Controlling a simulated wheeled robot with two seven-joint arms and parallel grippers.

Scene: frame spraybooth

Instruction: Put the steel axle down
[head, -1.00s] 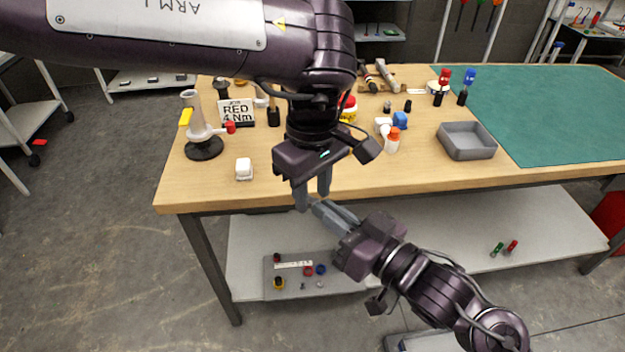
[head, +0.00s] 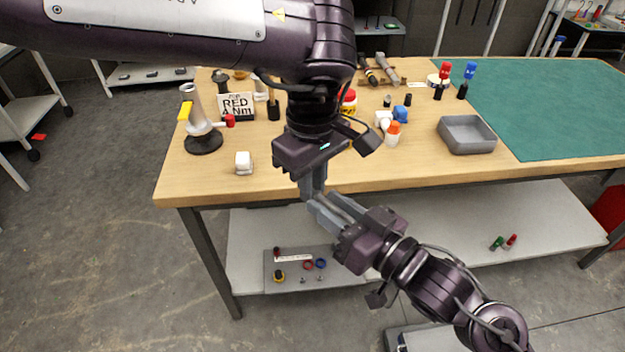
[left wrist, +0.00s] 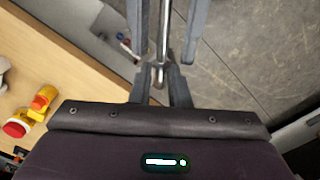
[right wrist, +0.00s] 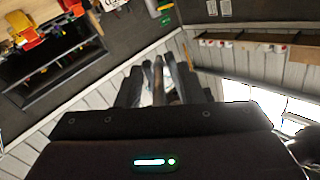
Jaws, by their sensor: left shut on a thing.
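The steel axle (left wrist: 164,32) is a thin shiny rod in the left wrist view. My left gripper (left wrist: 160,76) is shut on it near one end. In the head view my left gripper (head: 313,190) points down in front of the workbench edge, and the axle is hidden by the fingers there. My right gripper (head: 328,207) comes up from the lower right with its fingers spread. Its fingers stand on either side of the axle in the left wrist view, apart from it. In the right wrist view my right gripper (right wrist: 163,80) has the left fingers between its own.
The wooden workbench (head: 400,174) holds a grey tray (head: 467,135), a green mat (head: 560,110), a RED 4 Nm sign (head: 236,106), a white block (head: 244,163) and a grey stand (head: 203,142). A lower shelf (head: 420,232) carries a grey plate with small parts (head: 292,268).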

